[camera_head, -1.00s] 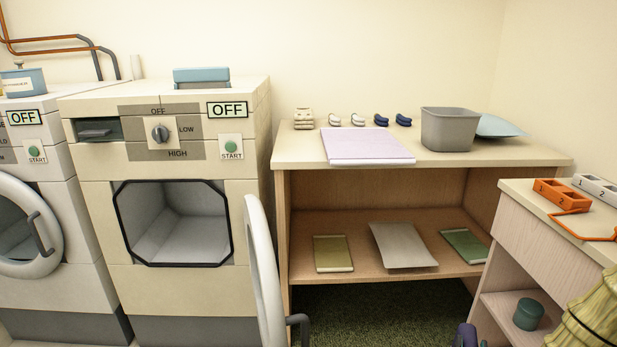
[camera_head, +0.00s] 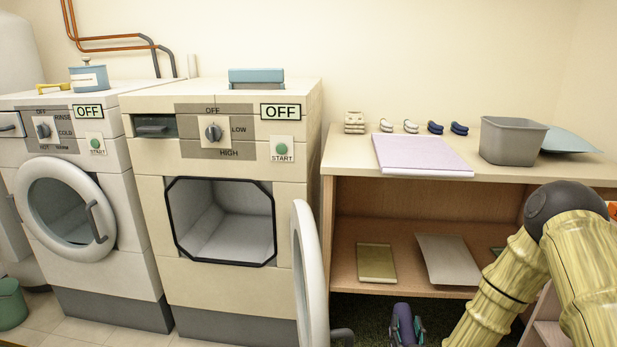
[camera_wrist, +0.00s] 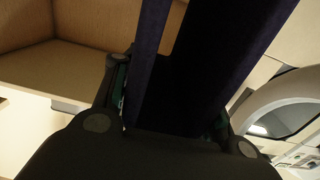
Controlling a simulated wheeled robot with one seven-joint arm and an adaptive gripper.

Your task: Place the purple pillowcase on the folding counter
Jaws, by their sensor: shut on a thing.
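The purple pillowcase (camera_wrist: 150,50) is a dark purple strip of cloth between the fingers of my gripper (camera_wrist: 172,95) in the wrist view. My gripper is shut on it. In the head view my gripper (camera_head: 407,327) and a bit of purple cloth show low, in front of the counter and right of the open dryer door. The folding counter (camera_head: 335,157) is a pale wooden table right of the dryer. A lilac folded cloth (camera_head: 422,156) lies flat on its top. Most of the held cloth is hidden.
The open dryer door (camera_head: 309,265) stands out between the dryer (camera_head: 150,220) and the counter. The counter's front left corner is clear.

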